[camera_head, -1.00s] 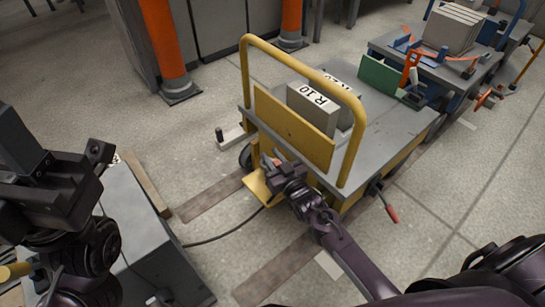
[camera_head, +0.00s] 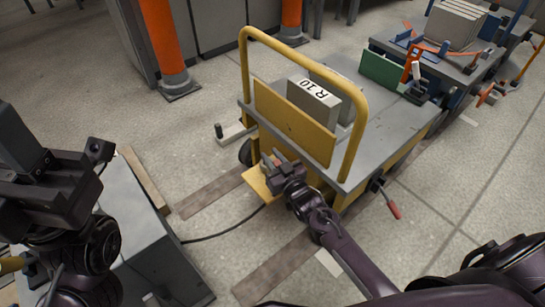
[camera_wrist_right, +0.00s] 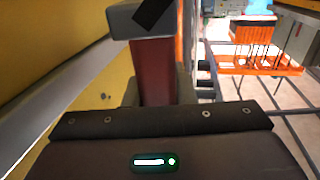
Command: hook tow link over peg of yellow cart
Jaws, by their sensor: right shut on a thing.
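The yellow cart (camera_head: 292,125) stands in the middle of the head view, with a yellow push bar and a grey deck. My right gripper (camera_head: 272,164) is at its near end, above a low yellow plate (camera_head: 258,183). In the right wrist view this gripper is shut on a dark red part (camera_wrist_right: 160,75) with a grey block (camera_wrist_right: 165,20) on top, which I take for the tow link. The cart's yellow side (camera_wrist_right: 85,90) is close on the left there. I cannot make out the peg or whether the link touches it. My left gripper (camera_head: 80,165) is at the left; its fingers are unclear.
A grey box (camera_head: 150,235) with a dark cable stands at the lower left. A pale bar with a dark upright pin (camera_head: 219,131) juts out left of the cart. A red-tipped lever (camera_head: 393,209) sticks out at right. Another loaded cart (camera_head: 445,62) stands behind.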

